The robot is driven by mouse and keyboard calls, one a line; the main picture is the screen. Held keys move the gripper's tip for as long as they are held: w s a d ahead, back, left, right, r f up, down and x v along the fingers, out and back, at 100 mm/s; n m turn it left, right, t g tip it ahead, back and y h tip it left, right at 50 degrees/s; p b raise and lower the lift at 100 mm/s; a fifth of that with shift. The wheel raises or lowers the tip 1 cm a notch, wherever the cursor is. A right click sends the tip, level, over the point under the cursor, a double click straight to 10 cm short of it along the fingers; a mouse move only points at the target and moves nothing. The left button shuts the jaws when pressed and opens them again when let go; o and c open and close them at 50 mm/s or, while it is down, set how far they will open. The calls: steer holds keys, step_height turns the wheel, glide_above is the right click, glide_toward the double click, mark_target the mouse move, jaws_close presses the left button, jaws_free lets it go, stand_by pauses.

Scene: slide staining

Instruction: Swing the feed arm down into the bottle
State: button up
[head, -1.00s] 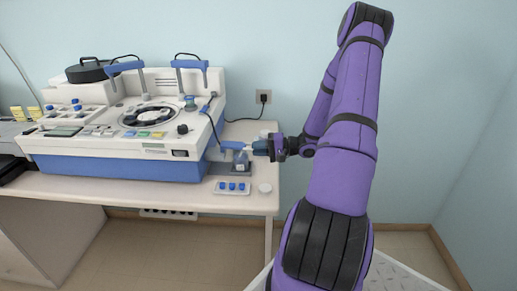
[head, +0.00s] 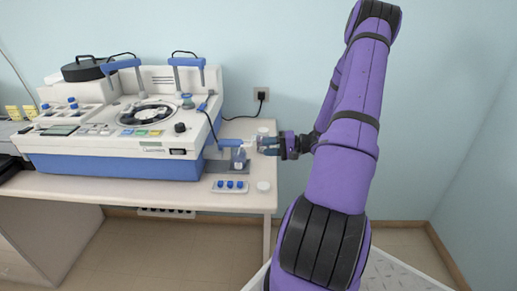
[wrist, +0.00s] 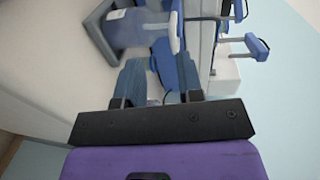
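The blue feed arm (head: 229,143) reaches right from the machine's side, roughly level, and its end is at the top of the bottle (head: 239,160). I cannot tell whether its tip is inside the neck. The small clear bottle stands upright on a dark plate; it also shows sideways in the wrist view (wrist: 125,29), by the feed arm's pale end (wrist: 176,32). My gripper (head: 263,145) is just right of the bottle, its fingers pointing left. In the wrist view my gripper (wrist: 160,62) has its fingers apart, with nothing clearly held between them.
The white and blue staining machine (head: 115,135) fills the table's left and middle. A black cord (head: 240,118) runs to the wall socket.

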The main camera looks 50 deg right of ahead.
steer(key=v, duration=0.6)
stand_by(0.5)
steer(key=w+a+r+n+g+h, duration=0.1)
steer(key=a+r+n+g, duration=0.2)
steer(key=a+r+g, duration=0.6)
steer(key=w+a+r+n+g+h, duration=0.15)
steer(key=a+r+n, duration=0.25)
steer(key=a+r, duration=0.65)
steer(key=s+a+r+n+t+h, duration=0.1)
steer(key=s+a+r+n+h, duration=0.1)
steer(key=s+a+r, duration=0.3)
steer(key=s+a+r+n+t+h, duration=0.1)
steer(key=s+a+r+t+h, duration=0.1)
steer(key=s+a+r+h, duration=0.3)
steer(key=s+a, duration=0.4)
steer(key=a, duration=0.3)
steer(key=shift+s+r+n, duration=0.3)
steer(key=shift+r+n, duration=0.1)
